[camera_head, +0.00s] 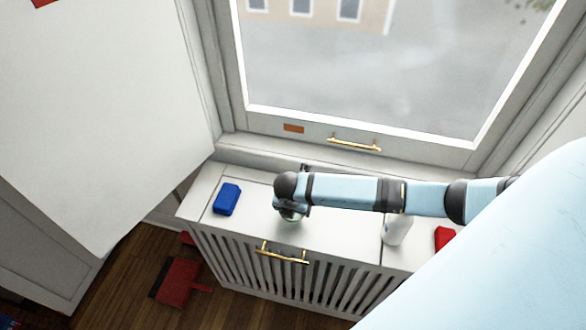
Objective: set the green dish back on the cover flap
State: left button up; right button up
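The cover flap (335,231) is the white top panel of a slatted cover below the window, with a brass handle (283,252) at its front edge. It lies flat. My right arm reaches in from the right across it. The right gripper (290,213) points down over the flap's left-middle part. A small pale green thing, probably the green dish (290,224), shows just under the gripper, mostly hidden by it. I cannot tell whether the fingers hold it or whether it touches the flap. My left gripper is not in view.
A blue object (227,198) sits on the cover's left end. A white bottle (396,231) and a red object (444,238) stand to the right, near my arm. The window (355,143) rises behind. A red dustpan-like object (177,281) lies on the wooden floor.

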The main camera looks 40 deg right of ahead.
jog(key=shift+f, duration=1.1)
jog(key=shift+f, duration=0.15)
jog(key=o, duration=0.8)
jog(key=v, duration=1.2)
jog(key=s+a+f+m+t+y, duration=0.2)
jog(key=s+a+m+y, duration=0.1)
jog(key=a+m, duration=0.25)
jog(key=s+a+f+m+t+y, duration=0.1)
jog(key=s+a+f+m+y, duration=0.25)
jog(key=a, duration=0.35)
jog(key=s+d+m+t, duration=0.3)
jog(key=s+m+t, duration=0.3)
jog(key=m, duration=0.8)
jog(key=s, duration=0.3)
jog(key=shift+s+r+h, duration=0.25)
jog(key=shift+r+h, duration=0.1)
jog(key=shift+r, duration=0.05)
